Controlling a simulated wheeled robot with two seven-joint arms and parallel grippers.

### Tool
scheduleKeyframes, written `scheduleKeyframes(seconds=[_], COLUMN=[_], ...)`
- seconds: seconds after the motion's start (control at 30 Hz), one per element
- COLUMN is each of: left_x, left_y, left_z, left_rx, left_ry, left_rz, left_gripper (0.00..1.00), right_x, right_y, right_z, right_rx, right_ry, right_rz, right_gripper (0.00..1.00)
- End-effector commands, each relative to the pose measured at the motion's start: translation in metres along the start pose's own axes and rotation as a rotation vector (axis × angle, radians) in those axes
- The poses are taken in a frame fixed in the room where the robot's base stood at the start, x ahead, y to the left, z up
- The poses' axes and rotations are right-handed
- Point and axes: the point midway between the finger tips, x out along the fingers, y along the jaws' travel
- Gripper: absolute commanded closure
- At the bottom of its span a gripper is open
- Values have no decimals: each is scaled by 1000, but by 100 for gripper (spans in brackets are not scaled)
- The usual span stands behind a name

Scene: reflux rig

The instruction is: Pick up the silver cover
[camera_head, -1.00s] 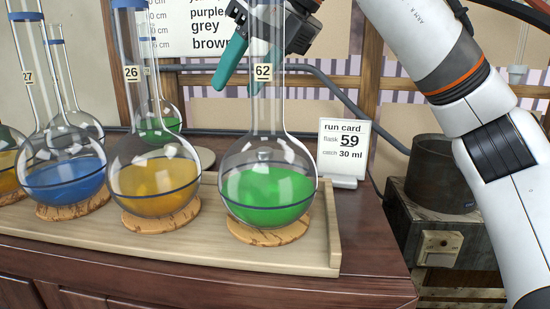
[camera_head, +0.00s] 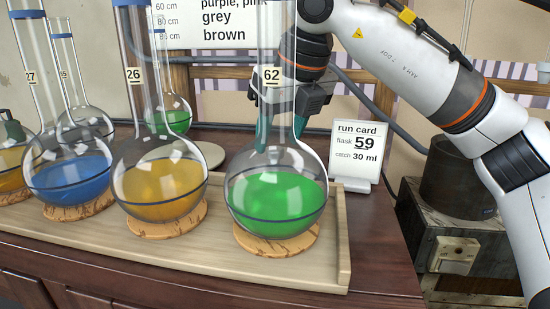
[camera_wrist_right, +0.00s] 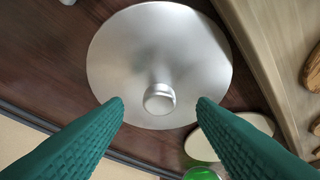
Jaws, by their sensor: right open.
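The silver cover (camera_wrist_right: 160,60) is a round, shiny disc with a small knob (camera_wrist_right: 159,98) in the right wrist view, lying on the dark wooden bench top. In the head view I cannot make it out behind the green flask. My right gripper (camera_head: 281,128) points down behind the green flask numbered 62. In the right wrist view its two teal fingers (camera_wrist_right: 160,107) are apart, one on each side of the knob in the picture, with nothing between them held. A dark green shape (camera_head: 12,128) at the left edge may be part of my left gripper; its state is unclear.
The flask 62 (camera_head: 276,200), the yellow flask 26 (camera_head: 160,185) and the blue flask (camera_head: 68,180) stand on cork rings in a wooden tray (camera_head: 190,262). A run card (camera_head: 355,150) stands at right. A pale disc (camera_wrist_right: 235,127) lies beside the cover.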

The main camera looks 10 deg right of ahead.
Motion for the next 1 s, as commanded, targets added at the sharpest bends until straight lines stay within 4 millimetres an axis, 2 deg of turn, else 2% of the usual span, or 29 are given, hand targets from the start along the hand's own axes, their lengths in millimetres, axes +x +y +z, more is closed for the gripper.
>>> scheduleKeyframes(seconds=[0.2,0.43,0.73,1.0], left_x=[-6,-6,-6,-6], left_y=[0,0,-1,-1], left_z=[2,4,4,5], left_rx=[0,-1,-1,-1], left_ry=[-2,-5,-6,-6], left_rz=[0,0,-1,-2], left_gripper=[100,100,100,100], right_x=[21,22,22,20], right_y=[0,0,0,0], right_z=[0,0,0,-1], right_rx=[-1,0,0,0], right_ry=[0,1,1,2], right_rz=[-1,-1,-1,-1], right_gripper=[48,50,99,99])
